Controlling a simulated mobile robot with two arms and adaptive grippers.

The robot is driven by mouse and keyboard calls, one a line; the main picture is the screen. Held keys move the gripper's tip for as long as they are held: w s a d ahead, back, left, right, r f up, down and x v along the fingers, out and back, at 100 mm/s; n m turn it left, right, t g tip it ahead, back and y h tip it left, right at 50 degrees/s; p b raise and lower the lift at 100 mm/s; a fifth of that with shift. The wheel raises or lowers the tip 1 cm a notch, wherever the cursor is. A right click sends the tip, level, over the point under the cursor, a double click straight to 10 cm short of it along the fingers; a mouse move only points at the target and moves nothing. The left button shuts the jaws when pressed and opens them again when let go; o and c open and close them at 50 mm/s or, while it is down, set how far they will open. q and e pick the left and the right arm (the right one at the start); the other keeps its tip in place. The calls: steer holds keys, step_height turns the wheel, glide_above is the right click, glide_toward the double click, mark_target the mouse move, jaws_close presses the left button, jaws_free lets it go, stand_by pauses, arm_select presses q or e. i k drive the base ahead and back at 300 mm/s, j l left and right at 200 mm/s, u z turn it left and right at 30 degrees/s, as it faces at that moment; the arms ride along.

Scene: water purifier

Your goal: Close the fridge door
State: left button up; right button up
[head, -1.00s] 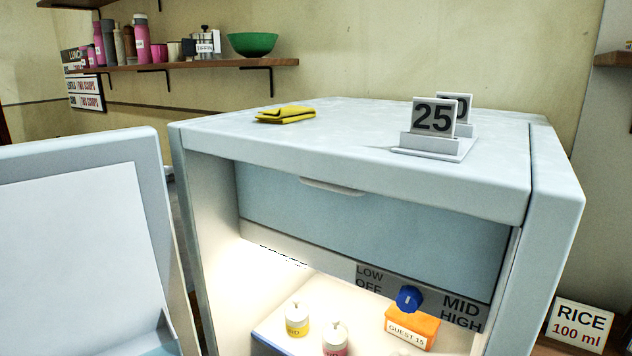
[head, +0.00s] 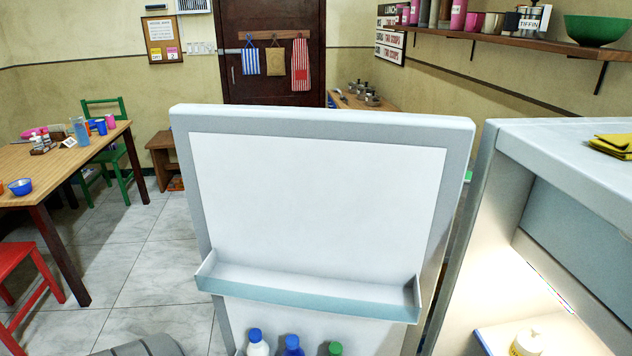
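The fridge door (head: 320,190) stands wide open in the middle of the head view, its white inner side facing me. It has an empty upper door shelf (head: 310,292) and several bottles lower down, with white (head: 257,344), blue (head: 292,346) and green-capped (head: 334,349) ones showing. The fridge body (head: 560,160) is at the right, lit inside and open at the front. A white jar (head: 525,343) stands inside it. Neither gripper is in view. The lower part of the door is cut off by the picture's edge.
A wooden table (head: 100,150) with cups and a blue bowl (head: 20,187) stands at the left, with a red chair (head: 20,265) and a green chair (head: 120,165). Tiled floor (head: 150,255) lies open between table and door. A wall shelf (head: 520,38) hangs above right.

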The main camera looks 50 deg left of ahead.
mark_target(322, 226)
steer(key=k+j+z, duration=0.15)
steer(key=j, duration=0.3)
steer(key=k+j+z, duration=0.1)
steer(key=j, duration=0.35)
steer(key=k+j+z, duration=0.15)
steer(key=k+j, duration=0.15)
steer(key=k+j+z, duration=0.15)
steer(key=j, duration=0.3)
steer(key=k+j+z, duration=0.1)
steer(key=k+j, duration=0.2)
steer(key=j+z, duration=0.2)
steer(key=j, duration=0.25)
steer(key=k+j+z, duration=0.2)
steer(key=j, duration=0.25)
steer(key=j+z, duration=0.2)
steer(key=j, duration=0.25)
steer(key=k+j+z, duration=0.15)
steer(key=j, duration=0.2)
steer(key=k+j+z, duration=0.2)
steer(key=j, duration=0.2)
steer(key=k+j+z, duration=0.2)
steer(key=j, duration=0.2)
steer(key=i+j+z, duration=0.1)
steer(key=j, duration=0.25)
steer(key=i+j, duration=0.15)
steer(key=j, duration=0.15)
steer(key=i+j+z, duration=0.15)
steer(key=j, duration=0.2)
steer(key=i+j+z, duration=0.1)
steer(key=j, duration=0.25)
